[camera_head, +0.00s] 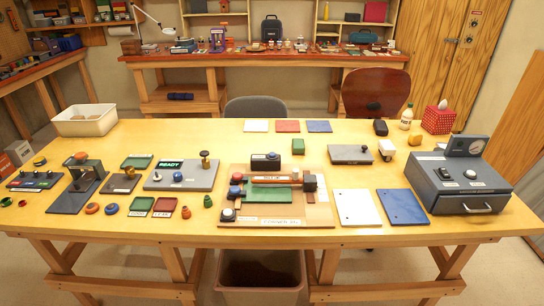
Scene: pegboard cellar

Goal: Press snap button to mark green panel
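A wooden jig board (322,213), labelled roughly "CORNER JIG" at its front, lies at the front middle of the table. A green panel (269,196) lies flat on it, partly under a reddish-brown bar (271,179). A pale round button (228,214) on a dark base sits at the board's front left corner. A red knob (237,178) and a blue knob (235,191) stand on its left side. A black box-shaped device (265,161) is at its back. I cannot read which button is the snap button. Neither of my grippers is in view.
Left of the jig are a grey "READY" box (181,175), a dark press (80,183) and small trays (141,206). Right are a white sheet (356,207), a blue sheet (402,206) and a dark blue machine (457,183). A white bin (85,119) stands back left.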

